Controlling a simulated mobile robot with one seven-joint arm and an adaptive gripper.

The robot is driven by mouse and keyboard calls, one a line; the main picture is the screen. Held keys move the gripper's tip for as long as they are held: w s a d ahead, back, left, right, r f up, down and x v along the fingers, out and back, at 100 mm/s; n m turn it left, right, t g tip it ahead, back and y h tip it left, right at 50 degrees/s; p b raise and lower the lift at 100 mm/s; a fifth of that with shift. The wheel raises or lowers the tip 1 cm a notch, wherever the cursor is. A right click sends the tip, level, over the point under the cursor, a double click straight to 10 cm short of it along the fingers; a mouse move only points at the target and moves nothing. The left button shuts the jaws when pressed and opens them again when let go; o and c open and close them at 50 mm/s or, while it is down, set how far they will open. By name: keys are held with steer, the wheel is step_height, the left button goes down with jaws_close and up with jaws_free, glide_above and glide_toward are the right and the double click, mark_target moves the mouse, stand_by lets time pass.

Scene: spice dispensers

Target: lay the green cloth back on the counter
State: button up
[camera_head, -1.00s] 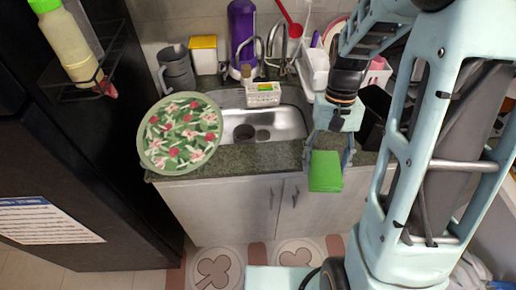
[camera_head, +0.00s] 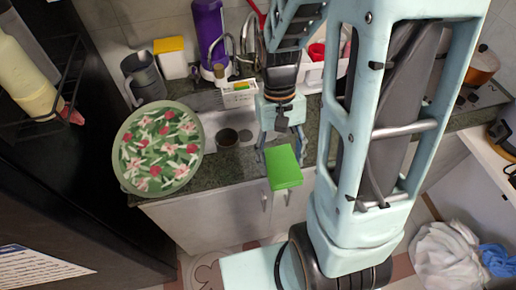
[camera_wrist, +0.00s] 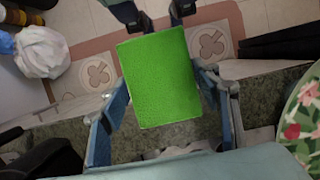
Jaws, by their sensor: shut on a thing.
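The green cloth (camera_head: 284,167) is a bright green, flat rectangular piece held in my gripper (camera_head: 283,157). In the head view it hangs just in front of the counter's front edge, in the air before the cabinet doors. It also fills the middle of the wrist view (camera_wrist: 160,78), between the two fingers of my gripper (camera_wrist: 160,75), with floor tiles below and beyond it. The counter (camera_head: 222,172) is dark speckled stone, with a bare strip along its front edge. My arm hides part of the counter to the right.
A round floral tray (camera_head: 160,150) covers the counter's left end. Behind are the sink (camera_head: 213,122), a grey jug (camera_head: 143,78), a yellow-lidded container (camera_head: 171,62) and a purple bottle (camera_head: 208,35). A black fridge (camera_head: 85,150) stands at left. A white bag (camera_head: 445,255) lies on the floor.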

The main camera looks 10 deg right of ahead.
steer(key=w+f+b, duration=0.1)
steer(key=w+f, duration=0.1)
steer(key=w, duration=0.1)
steer(key=w+a+f+b, duration=0.1)
steer(key=w+f+b, duration=0.1)
steer(key=w+f, duration=0.1)
steer(key=w+f+b, duration=0.1)
steer(key=w+f, duration=0.1)
steer(key=w, duration=0.1)
steer(key=shift+w+a+f+b, duration=0.25)
steer(key=shift+w+a+b, duration=0.05)
steer(key=shift+w+b, duration=0.1)
steer(key=shift+w+f, duration=0.25)
steer(key=shift+w, duration=0.1)
steer(key=shift+w+a+f+b, duration=0.1)
steer(key=shift+w+f+b, duration=0.05)
steer(key=shift+f+b, duration=0.15)
steer(key=shift+w+f+b, duration=0.2)
steer(key=shift+f+b, duration=0.95)
steer(key=shift+f, duration=0.45)
steer(key=shift+f, duration=0.2)
steer(key=o, duration=1.2)
steer(key=shift+c, duration=0.2)
